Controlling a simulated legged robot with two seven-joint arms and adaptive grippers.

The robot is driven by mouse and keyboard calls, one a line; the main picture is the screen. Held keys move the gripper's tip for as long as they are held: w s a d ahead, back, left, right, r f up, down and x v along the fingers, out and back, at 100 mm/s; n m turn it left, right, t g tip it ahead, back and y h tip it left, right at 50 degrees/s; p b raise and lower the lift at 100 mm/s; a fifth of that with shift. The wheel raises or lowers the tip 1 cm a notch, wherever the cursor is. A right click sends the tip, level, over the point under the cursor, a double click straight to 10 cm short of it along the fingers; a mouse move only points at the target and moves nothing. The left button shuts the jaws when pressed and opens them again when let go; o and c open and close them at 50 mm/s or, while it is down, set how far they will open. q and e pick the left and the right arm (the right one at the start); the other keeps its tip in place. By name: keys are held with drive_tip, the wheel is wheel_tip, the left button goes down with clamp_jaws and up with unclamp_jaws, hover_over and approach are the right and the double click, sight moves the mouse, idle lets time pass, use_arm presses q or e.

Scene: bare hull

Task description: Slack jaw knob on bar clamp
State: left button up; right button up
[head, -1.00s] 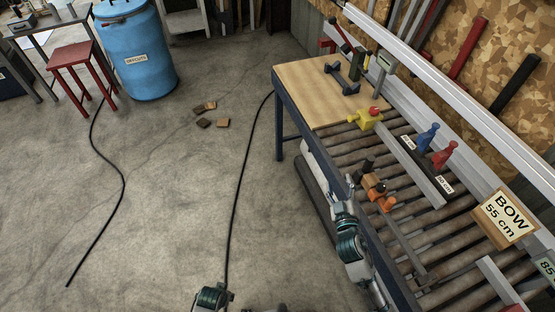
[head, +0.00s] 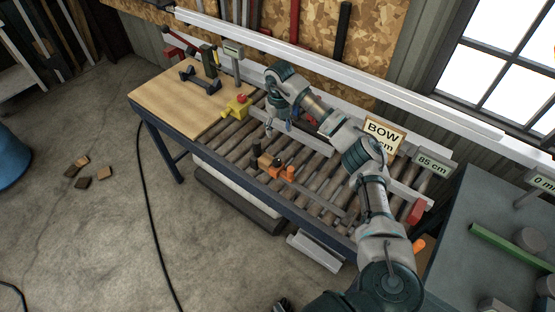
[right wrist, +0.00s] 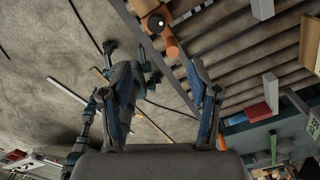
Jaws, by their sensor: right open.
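The bar clamp lies on the roller table, with its orange jaw (head: 268,163), an orange knob (head: 289,174) toward the front and a black part beside it. Its grey bar (head: 325,205) runs toward the lower right. My right gripper (head: 278,131) is open and empty, behind and above the clamp, apart from it. In the right wrist view the spread fingers (right wrist: 166,72) show, with the orange knob (right wrist: 171,45) beyond them near the top. A jointed arm, likely my left, shows at left in that view; its gripper is not clear.
A yellow block with a red button (head: 237,106) sits by the wooden board (head: 170,98). A BOW sign (head: 384,135) and an 85 cm sign (head: 432,163) stand at the back right. A grey bench (head: 490,235) is at the right. Floor at left is mostly free.

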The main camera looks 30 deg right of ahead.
approach(278, 161)
drive_tip(key=shift+a+p, duration=0.4)
drive_tip(key=shift+a, duration=0.3)
drive_tip(key=f, duration=0.2)
drive_tip(key=d+f, duration=0.1)
drive_tip(key=f, duration=0.5)
drive_tip(key=shift+d+f+p, duration=0.2)
drive_tip(key=shift+p, duration=0.1)
drive_tip(key=shift+w+a+f, duration=0.1)
drive_tip(key=shift+a+f, duration=0.05)
drive_tip(key=shift+f, duration=0.25)
drive_tip(key=shift+a+r, duration=0.1)
drive_tip(key=shift+a, duration=0.3)
drive_tip(key=shift+d, duration=0.1)
drive_tip(key=c, duration=1.2)
drive_tip(key=shift+o, duration=0.2)
drive_tip(key=shift+d, duration=0.25)
